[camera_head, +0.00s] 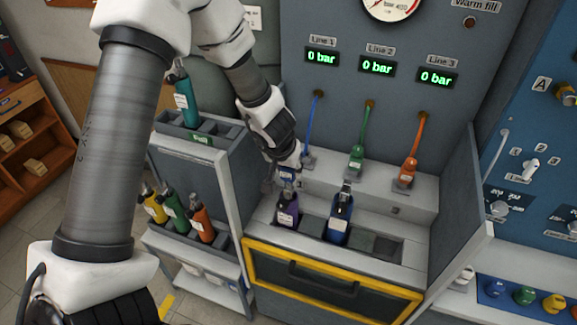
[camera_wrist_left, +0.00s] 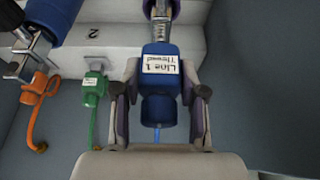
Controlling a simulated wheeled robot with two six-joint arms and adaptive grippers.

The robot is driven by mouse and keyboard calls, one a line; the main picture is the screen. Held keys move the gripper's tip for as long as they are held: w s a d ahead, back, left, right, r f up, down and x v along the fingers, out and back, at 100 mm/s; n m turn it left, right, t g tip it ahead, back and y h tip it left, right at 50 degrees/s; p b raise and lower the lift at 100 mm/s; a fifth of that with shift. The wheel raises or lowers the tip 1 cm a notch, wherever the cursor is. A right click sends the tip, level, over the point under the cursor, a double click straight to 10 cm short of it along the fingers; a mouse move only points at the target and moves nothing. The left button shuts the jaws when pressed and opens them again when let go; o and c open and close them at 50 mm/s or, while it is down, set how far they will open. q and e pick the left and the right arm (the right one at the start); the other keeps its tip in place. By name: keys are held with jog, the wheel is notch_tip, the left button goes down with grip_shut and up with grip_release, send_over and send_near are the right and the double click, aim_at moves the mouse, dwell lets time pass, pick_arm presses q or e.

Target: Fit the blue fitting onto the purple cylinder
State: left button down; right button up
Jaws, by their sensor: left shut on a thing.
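My left gripper (camera_head: 287,170) is just above the purple cylinder (camera_head: 288,213), which stands upright in the bench's front slots. In the left wrist view its fingers (camera_wrist_left: 160,88) are shut on the blue fitting (camera_wrist_left: 160,108), one on each side. The fitting bears a "Line 1 Thread" label and a blue hose runs from it. The fitting's far end meets or nearly meets a metal valve (camera_wrist_left: 160,12) at the top of the wrist view; I cannot tell whether it is seated. My right gripper is not in view.
A blue cylinder (camera_head: 340,222) stands close to the right of the purple one. Green (camera_head: 356,157) and orange (camera_head: 405,176) fittings sit on the ledge behind. A rack at left holds several cylinders. The gauges read 0 bar. The slot at right (camera_head: 386,248) is empty.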

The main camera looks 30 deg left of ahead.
pick_arm(q)
jog(key=shift+f+b, duration=1.5)
jog(key=shift+f, duration=0.35)
dwell(0.7)
jog(key=c, duration=0.6)
grip_release()
jog(key=shift+o, duration=0.2)
jog(key=shift+r, duration=0.1)
jog(key=v, duration=1.2)
